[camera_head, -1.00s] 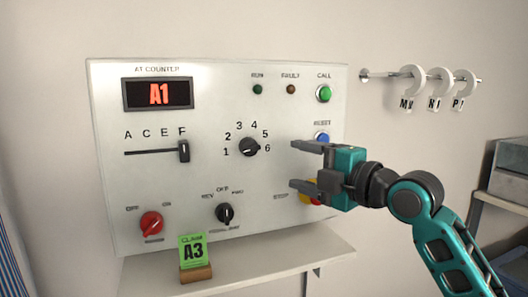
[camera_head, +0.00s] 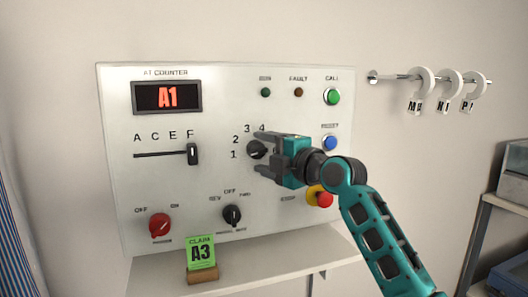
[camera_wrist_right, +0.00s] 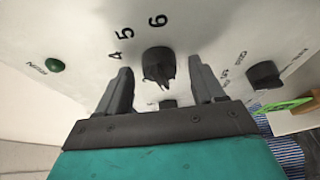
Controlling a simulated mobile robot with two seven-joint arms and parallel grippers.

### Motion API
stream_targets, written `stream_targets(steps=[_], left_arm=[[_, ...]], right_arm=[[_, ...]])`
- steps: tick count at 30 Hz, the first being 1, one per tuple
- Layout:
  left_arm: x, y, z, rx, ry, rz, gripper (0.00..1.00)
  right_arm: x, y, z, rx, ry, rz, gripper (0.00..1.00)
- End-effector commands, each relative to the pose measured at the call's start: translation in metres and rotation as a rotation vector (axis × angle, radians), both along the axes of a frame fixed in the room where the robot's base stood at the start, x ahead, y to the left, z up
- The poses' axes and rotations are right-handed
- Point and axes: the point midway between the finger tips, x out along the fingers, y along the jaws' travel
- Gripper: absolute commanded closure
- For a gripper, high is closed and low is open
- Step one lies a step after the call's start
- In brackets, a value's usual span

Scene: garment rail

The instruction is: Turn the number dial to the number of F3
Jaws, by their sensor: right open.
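The number dial (camera_head: 256,149) is a black knob on the white control panel (camera_head: 115,105), ringed by numbers. The 1 to 4 show in the head view; the gripper covers the rest. My right gripper (camera_head: 259,153) is open at the dial. In the right wrist view the dial (camera_wrist_right: 158,64) sits between the two spread fingers, with gaps on both sides, below the numbers 4, 5 and 6. I cannot tell which number it points at. The display (camera_head: 167,97) reads A1. The slider (camera_head: 193,154) stands under F. My left gripper is not in view.
A black mode knob (camera_head: 232,215) and a red knob (camera_head: 160,225) are below the dial. A red stop button (camera_head: 324,200), a blue button (camera_head: 330,143) and a green button (camera_head: 332,97) are at the right. Tagged rings hang on a rail (camera_head: 395,78).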

Motion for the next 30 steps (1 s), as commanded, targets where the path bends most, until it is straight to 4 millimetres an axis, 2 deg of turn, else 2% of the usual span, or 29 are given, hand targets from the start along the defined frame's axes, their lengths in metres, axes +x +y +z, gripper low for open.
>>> stream_targets(steps=[12,27,30], left_arm=[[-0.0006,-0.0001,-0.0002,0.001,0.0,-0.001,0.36],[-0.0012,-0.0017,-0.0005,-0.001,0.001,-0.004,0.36],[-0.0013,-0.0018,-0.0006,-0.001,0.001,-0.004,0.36]], right_arm=[[0.004,0.0034,0.0003,0.0,-0.001,0.0,0.33],[0.0038,0.0033,-0.0001,0.0,0.0,0.0,0.81],[0.0038,0.0033,-0.0003,0.0,0.0,0.0,0.88]])
